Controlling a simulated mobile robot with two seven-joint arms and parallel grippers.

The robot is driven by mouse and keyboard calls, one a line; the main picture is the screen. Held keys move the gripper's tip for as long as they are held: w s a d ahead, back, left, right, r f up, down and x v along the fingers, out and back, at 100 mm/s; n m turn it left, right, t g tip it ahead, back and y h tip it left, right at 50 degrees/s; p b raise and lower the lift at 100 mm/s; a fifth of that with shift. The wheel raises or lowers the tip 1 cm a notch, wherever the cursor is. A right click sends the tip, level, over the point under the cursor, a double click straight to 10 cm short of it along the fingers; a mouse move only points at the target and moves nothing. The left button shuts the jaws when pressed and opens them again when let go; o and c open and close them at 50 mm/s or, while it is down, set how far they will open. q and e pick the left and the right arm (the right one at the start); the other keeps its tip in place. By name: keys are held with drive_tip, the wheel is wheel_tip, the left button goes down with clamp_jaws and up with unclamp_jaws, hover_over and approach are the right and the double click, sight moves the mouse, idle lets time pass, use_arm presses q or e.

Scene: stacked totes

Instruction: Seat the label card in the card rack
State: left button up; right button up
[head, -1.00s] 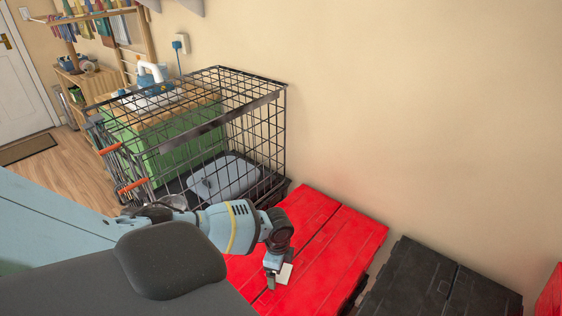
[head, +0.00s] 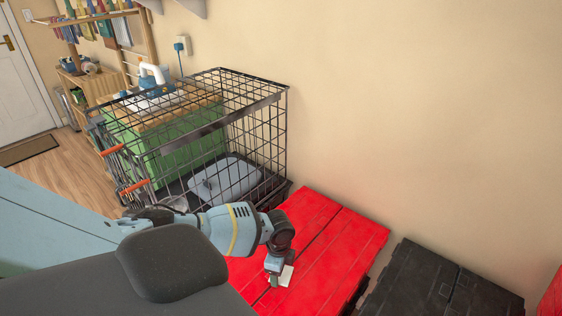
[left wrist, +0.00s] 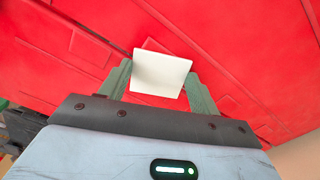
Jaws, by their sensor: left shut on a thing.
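The label card is a small white rectangle (left wrist: 161,73). In the left wrist view it sits between the two green fingers of my left gripper (left wrist: 158,84), which is shut on it. In the head view my left gripper (head: 277,276) is over the red tote lid, and the white card (head: 286,275) shows beside its fingers. I cannot tell whether the card touches the lid. I cannot make out the card rack in either view. My right gripper is not in view.
The red tote lid (head: 335,235) lies under the gripper. A black tote (head: 410,280) stands to its right, with another red tote (head: 551,296) at the right edge. A black wire cage (head: 282,130) stands behind and left, against the beige wall.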

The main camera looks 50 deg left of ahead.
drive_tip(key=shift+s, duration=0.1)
